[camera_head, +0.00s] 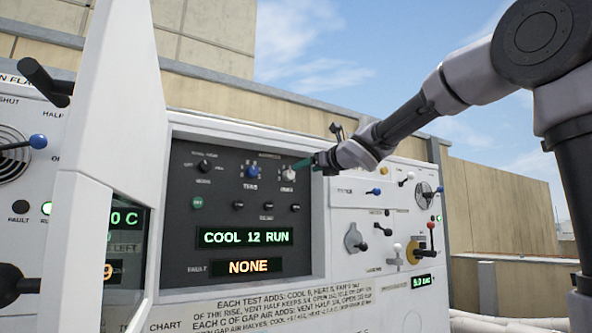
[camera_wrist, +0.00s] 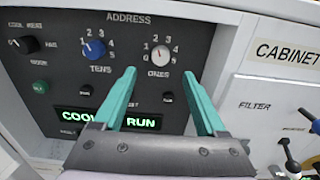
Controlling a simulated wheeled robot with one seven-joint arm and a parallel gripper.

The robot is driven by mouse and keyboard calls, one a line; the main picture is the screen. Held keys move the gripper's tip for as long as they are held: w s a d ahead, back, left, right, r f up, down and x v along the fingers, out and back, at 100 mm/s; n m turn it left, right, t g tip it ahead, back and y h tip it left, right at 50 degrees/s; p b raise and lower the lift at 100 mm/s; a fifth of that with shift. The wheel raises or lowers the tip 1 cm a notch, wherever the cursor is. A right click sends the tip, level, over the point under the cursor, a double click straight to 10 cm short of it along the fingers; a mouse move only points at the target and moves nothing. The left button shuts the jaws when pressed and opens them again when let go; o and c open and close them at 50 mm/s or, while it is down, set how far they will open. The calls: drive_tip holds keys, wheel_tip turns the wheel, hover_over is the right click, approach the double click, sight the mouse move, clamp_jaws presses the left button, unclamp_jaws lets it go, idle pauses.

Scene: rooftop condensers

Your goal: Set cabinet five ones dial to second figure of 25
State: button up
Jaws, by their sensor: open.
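The ones dial (camera_wrist: 160,55) is a pale round knob on the dark panel, with figures 1 to 5 around it; its pointer is too small to read surely. It also shows in the head view (camera_head: 289,174). The blue tens dial (camera_wrist: 94,49) is to its left, its pointer toward the upper left. My gripper (camera_wrist: 173,72) is open, its teal fingers apart on either side of the ones dial in the wrist view, with nothing between them. In the head view its tips (camera_head: 303,164) are close to the ones dial; contact cannot be told.
The dark panel (camera_head: 180,245) also has a mode knob (camera_head: 205,166), a green button (camera_head: 197,203), and displays reading COOL 12 RUN (camera_head: 246,237) and NONE (camera_head: 249,267). An open white door (camera_head: 120,110) stands left. Levers and knobs (camera_head: 356,238) project from the right-hand panel.

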sight(291, 173)
drive_tip(key=x, duration=0.9)
drive_tip(key=shift+w+a, duration=0.1)
drive_tip(key=shift+w, duration=0.1)
clamp_jaws()
